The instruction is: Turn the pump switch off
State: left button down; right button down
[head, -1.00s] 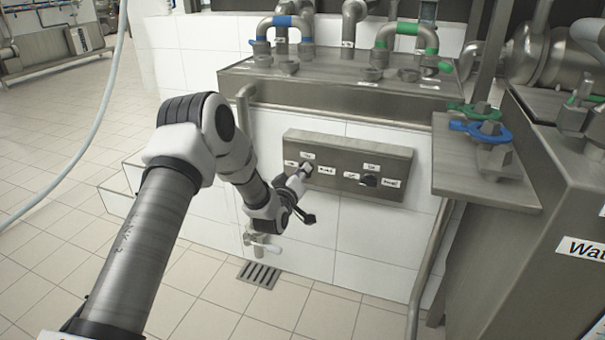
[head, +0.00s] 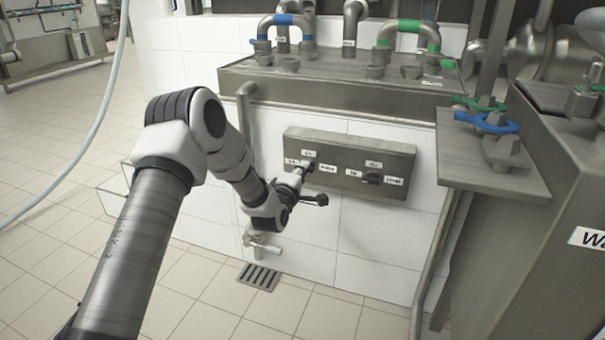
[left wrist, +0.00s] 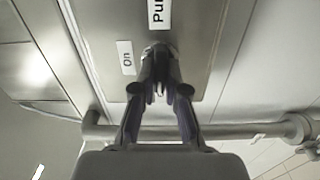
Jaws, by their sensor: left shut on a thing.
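A grey metal switch panel (head: 345,180) on the white tiled wall carries two dark knobs with small white labels. My left gripper (head: 301,172) comes from the left and is shut on the left knob. In the left wrist view the two fingers (left wrist: 160,92) close on this dark knob (left wrist: 158,55) and hide most of it. A label reading "On" (left wrist: 126,57) and one starting "Pu" (left wrist: 158,10) sit around it. The fingers hide which way the knob points. The right knob (head: 372,179) is untouched. My right gripper is not in view.
A steel ledge with blue-banded and green-banded pipes (head: 345,85) stands above the panel. A side shelf with blue and green valve handles (head: 490,126) juts out at the right. A tap (head: 262,246) and a floor drain (head: 259,277) are below. The tiled floor is clear.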

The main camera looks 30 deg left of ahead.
pick_arm(q)
jog(key=shift+n, duration=0.3)
dwell(0.4)
jog(key=c, duration=1.2)
grip_release()
jog(key=v, duration=1.2)
jog(key=shift+f, duration=0.1)
